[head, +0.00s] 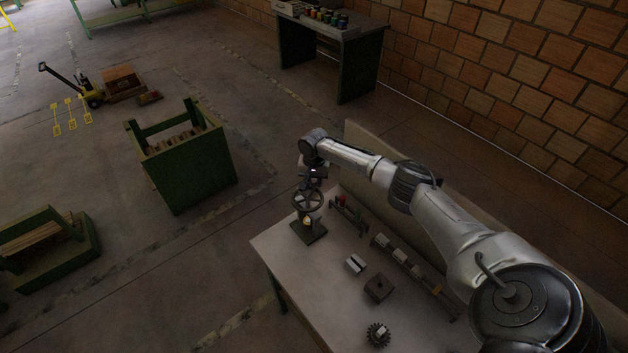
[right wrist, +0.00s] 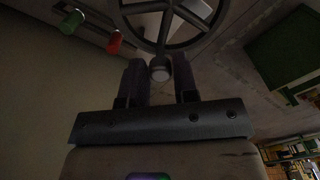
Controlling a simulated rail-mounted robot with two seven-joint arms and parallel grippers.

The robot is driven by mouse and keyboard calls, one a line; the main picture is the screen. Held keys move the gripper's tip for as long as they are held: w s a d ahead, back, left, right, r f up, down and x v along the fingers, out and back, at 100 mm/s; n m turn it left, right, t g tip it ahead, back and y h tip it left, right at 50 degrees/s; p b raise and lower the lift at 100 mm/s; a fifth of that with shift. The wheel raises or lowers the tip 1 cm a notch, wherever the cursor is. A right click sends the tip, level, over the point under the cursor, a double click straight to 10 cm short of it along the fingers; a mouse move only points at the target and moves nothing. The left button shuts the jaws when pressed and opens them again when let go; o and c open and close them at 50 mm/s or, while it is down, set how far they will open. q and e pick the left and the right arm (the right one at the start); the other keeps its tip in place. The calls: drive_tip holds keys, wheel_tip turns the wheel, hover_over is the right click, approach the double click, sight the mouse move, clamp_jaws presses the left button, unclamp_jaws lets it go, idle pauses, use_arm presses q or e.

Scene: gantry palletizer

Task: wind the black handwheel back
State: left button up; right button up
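The black handwheel (head: 307,200) is a spoked ring on a small dark stand (head: 311,232) at the far left end of the pale workbench. In the right wrist view the wheel's rim and spokes (right wrist: 167,22) fill the top middle. A pale round knob, the wheel's handle (right wrist: 160,70), sits at the lower rim. My right gripper (head: 312,179) is at the wheel's upper side in the head view. In the right wrist view its two dark fingers (right wrist: 159,76) stand close on either side of the knob, seemingly closed on it. My left gripper is not in view.
On the workbench (head: 290,257) are a rail with green and red knobs (head: 342,203), a shaft assembly (head: 403,263), a light block (head: 355,264), a brown block (head: 378,287) and a dark gear (head: 378,334). A green crate (head: 195,168) stands on the floor beyond.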

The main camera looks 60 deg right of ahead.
clamp_jaws()
